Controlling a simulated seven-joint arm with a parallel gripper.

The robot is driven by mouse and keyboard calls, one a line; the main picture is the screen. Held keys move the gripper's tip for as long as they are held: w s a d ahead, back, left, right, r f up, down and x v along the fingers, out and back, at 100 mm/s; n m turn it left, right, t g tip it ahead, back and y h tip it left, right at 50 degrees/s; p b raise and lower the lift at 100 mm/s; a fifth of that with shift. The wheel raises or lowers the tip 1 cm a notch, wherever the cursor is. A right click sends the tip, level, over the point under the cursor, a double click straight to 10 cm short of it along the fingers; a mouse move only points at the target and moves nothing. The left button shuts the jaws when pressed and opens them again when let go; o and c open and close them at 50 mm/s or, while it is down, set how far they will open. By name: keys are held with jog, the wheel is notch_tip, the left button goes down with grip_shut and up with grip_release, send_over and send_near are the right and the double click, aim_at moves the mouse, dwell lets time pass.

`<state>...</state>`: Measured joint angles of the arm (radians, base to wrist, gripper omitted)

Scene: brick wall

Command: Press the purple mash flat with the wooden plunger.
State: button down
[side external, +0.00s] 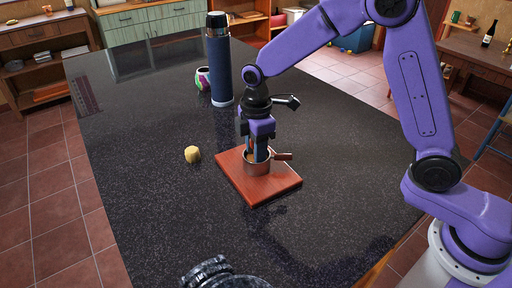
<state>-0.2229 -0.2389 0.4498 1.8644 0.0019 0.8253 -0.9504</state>
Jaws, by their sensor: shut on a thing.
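My gripper (261,150) points straight down over a small metal pot (257,168) with a brown handle pointing right. The pot stands on a reddish wooden board (270,190) on the dark table. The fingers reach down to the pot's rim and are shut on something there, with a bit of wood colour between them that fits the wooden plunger. Most of the plunger is hidden by the fingers and the pot wall. No purple mash can be made out; the inside of the pot is hidden.
A small yellow lump (192,155) lies left of the board. A tall blue flask (219,62) and a colourful cup (203,79) stand behind. A dark ridged object (218,273) is at the front edge. The table (140,170) left of the board is mostly clear.

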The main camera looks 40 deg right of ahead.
jog(key=shift+r, duration=2.1)
jog(key=shift+r, duration=1.4)
